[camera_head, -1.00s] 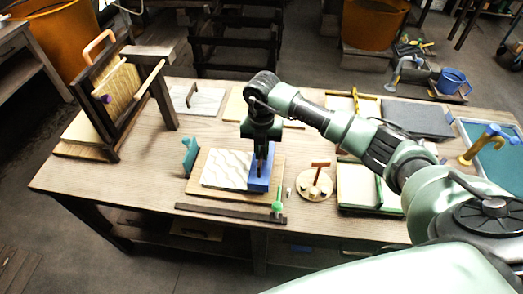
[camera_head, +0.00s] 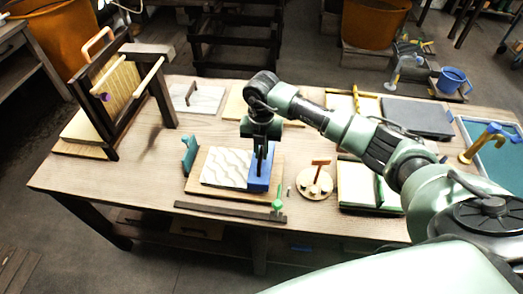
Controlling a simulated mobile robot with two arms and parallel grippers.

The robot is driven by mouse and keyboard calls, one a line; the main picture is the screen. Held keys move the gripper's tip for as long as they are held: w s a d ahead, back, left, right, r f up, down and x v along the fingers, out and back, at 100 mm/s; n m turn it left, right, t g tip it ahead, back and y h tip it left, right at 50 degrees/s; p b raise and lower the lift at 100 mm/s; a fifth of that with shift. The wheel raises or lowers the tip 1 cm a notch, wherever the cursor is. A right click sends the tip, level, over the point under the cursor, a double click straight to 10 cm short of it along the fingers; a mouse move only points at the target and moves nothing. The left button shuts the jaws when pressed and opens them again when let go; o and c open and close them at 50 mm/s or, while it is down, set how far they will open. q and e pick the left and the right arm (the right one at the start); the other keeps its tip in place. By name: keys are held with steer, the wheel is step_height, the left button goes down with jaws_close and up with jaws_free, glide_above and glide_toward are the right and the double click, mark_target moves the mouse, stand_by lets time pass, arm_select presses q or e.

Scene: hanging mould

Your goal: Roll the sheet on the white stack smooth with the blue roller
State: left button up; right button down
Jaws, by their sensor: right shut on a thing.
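The white stack (camera_head: 224,167) lies on a light wooden board (camera_head: 232,192) near the middle of the table. Its top sheet shows wavy lines over the part in view. The blue roller (camera_head: 259,183) is at the right end of the stack. My right gripper (camera_head: 261,160) points down and is shut on the roller's upper part. Whether the roller presses on the sheet cannot be told. My left gripper is not in view.
A teal upright piece (camera_head: 189,155) stands left of the board. A dark strip (camera_head: 230,212) lies in front, with a green-topped piece (camera_head: 278,204) at its right end. A round wooden disc (camera_head: 314,184) with small items sits right. A wooden frame (camera_head: 110,90) stands at the left.

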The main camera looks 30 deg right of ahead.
steer(key=shift+f, duration=0.25)
steer(key=shift+w+a, duration=0.1)
